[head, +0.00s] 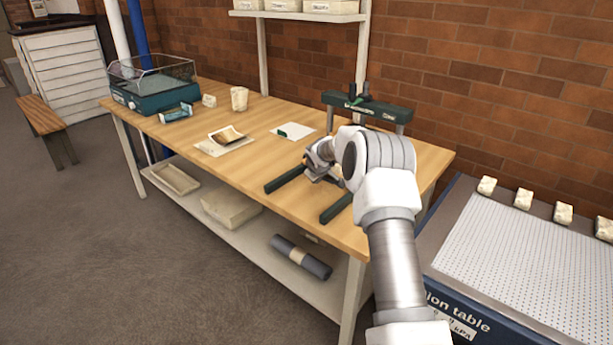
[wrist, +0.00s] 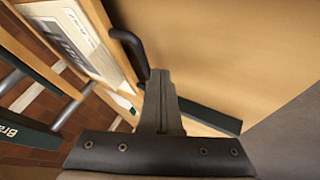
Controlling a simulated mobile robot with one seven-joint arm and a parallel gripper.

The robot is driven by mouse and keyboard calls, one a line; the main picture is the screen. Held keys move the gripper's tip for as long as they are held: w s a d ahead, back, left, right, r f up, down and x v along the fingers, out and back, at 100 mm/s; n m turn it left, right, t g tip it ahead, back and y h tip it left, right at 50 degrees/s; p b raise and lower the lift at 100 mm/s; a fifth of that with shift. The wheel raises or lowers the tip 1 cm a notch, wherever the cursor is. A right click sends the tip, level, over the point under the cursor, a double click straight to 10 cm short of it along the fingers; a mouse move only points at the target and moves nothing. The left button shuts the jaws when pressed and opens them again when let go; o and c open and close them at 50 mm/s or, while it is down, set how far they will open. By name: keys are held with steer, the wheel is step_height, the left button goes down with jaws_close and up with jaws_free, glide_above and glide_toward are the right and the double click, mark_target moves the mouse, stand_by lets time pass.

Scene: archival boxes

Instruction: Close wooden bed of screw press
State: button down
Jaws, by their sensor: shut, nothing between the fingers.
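The screw press stands on the right part of the workbench, its dark green crossbar (head: 365,105) at the back and two dark green rails (head: 335,207) reaching to the front. My arm hides most of its middle in the head view. In the wrist view, the wooden bed (wrist: 103,14) shows at upper left with a pale labelled piece on it. A black bar handle (wrist: 131,48) curves out from the bed's edge. My gripper (wrist: 158,75) is shut and empty, its fingertips close beside the handle's end; I cannot tell whether they touch it. A green rail (wrist: 205,114) passes behind the fingers.
A suction table (head: 530,265) stands at right. The bench's front middle is clear.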

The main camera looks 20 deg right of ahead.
steer(key=shift+w+d+p, duration=0.35)
steer(key=shift+w+d, duration=0.05)
steer(key=shift+d, duration=0.25)
steer(key=shift+w+d+p, duration=0.35)
steer(key=shift+w+d, duration=0.05)
steer(key=shift+d, duration=0.25)
steer(key=shift+w+d+r, duration=0.1)
steer(key=shift+d, duration=0.1)
